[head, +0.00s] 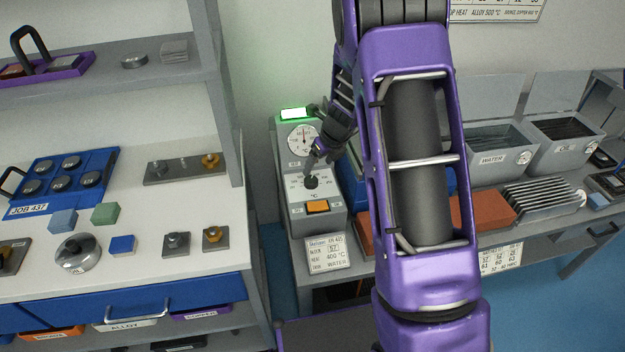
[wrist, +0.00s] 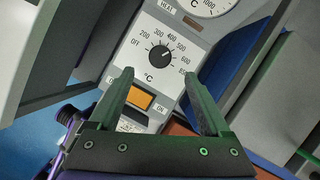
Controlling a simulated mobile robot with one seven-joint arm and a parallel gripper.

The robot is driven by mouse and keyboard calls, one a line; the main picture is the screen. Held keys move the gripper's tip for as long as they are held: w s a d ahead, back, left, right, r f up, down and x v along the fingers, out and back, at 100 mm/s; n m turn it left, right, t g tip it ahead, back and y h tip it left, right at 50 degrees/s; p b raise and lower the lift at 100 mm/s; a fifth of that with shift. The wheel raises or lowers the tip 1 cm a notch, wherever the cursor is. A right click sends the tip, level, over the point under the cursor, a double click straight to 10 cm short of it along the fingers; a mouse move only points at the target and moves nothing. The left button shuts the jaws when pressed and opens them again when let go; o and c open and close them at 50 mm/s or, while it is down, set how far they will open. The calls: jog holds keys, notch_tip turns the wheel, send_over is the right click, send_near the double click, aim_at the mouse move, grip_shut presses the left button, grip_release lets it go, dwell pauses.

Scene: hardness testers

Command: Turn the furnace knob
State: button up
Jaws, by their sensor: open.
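In the head view the knob (head: 311,182) sits on the front of the grey furnace unit (head: 320,217). My gripper (wrist: 158,74) is open and empty, its two dark green fingers spread on either side just below the knob in the wrist view. I cannot tell whether they touch the panel. An orange switch (wrist: 140,98) lies below the knob.
A round gauge (head: 303,139) and a lit green-white display (head: 293,114) are above the knob. A blue object (wrist: 232,66) is close on the right. A white-topped bench (head: 130,235) is left.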

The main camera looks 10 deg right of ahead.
aim_at(311, 179)
jog(key=b+x, duration=0.1)
jog(key=x, duration=0.7)
jog(key=shift+f, duration=0.2)
grip_shut()
